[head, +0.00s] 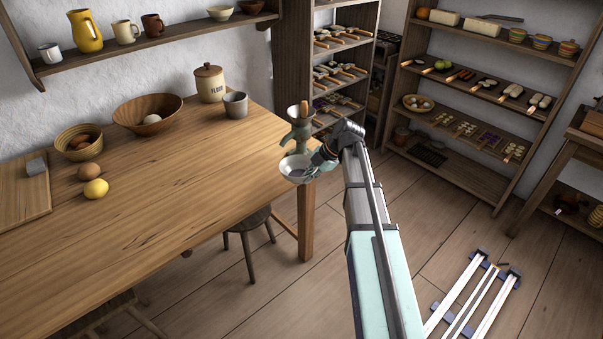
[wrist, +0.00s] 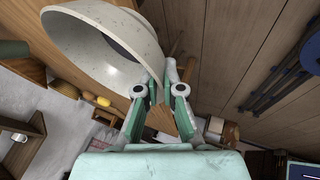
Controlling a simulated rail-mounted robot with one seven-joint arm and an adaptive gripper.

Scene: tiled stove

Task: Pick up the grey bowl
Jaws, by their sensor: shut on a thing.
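The grey bowl (head: 296,172) is at the right corner of the wooden table, in front of the green grinder in the head view. My gripper (head: 316,164) is at the bowl's right side. In the wrist view, the speckled pale bowl (wrist: 95,32) fills the upper left, and my gripper (wrist: 158,82) is shut on its rim. The bowl looks clear of the tabletop, but the gap beneath it is hard to judge. Part of its rim is hidden behind the fingers.
The wooden table (head: 180,190) holds a grey mug (head: 236,105), flour crock (head: 210,84), large wooden bowl (head: 148,112), smaller basket (head: 78,143) and yellow fruit (head: 96,189). The green grinder (head: 300,135) stands close behind the bowl. A stool (head: 250,225) is below. Food shelves (head: 480,60) stand right.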

